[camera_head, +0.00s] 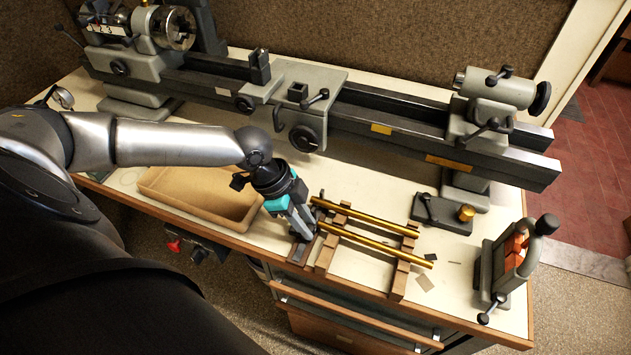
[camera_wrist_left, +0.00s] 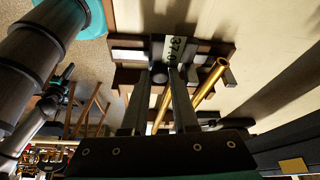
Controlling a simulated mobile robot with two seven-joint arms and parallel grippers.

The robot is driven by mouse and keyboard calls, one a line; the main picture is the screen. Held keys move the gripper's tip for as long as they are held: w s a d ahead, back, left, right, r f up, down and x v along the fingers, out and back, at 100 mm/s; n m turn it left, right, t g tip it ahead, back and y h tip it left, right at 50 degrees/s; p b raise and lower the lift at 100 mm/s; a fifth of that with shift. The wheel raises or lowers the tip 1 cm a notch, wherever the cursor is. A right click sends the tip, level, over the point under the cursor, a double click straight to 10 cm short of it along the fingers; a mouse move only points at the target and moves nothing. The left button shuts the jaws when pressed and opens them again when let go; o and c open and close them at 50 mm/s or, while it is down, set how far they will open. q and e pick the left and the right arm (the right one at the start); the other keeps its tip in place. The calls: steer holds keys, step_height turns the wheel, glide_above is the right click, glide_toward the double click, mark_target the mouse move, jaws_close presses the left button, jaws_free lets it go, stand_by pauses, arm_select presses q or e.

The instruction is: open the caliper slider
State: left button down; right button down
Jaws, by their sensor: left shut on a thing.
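The caliper shows in the left wrist view as a dark tool with a pale display (camera_wrist_left: 178,48) reading about 37. It lies by the table's front edge. In the head view it is mostly hidden by my left gripper (camera_head: 304,234), which points down beside the wooden rack. In the wrist view my left gripper (camera_wrist_left: 162,74) has its fingertips close together on the caliper's slider part, just below the display. The exact contact is dark and hard to see. My right gripper is in neither view.
Two brass tubes (camera_head: 375,247) rest on a notched wooden rack (camera_head: 398,280) right of the gripper. An empty tan tray (camera_head: 190,200) is to the left. A grey lathe (camera_head: 390,115) spans the back. A small vise (camera_head: 508,262) stands at the right corner.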

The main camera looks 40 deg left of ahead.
arm_select(q)
steer(key=shift+s, duration=0.4)
steer(key=shift+f, duration=0.1)
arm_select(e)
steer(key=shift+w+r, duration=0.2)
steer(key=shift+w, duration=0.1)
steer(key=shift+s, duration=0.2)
arm_select(q)
steer(key=c, duration=1)
jaws_free()
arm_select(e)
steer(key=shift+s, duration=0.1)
arm_select(q)
steer(key=shift+r, duration=0.2)
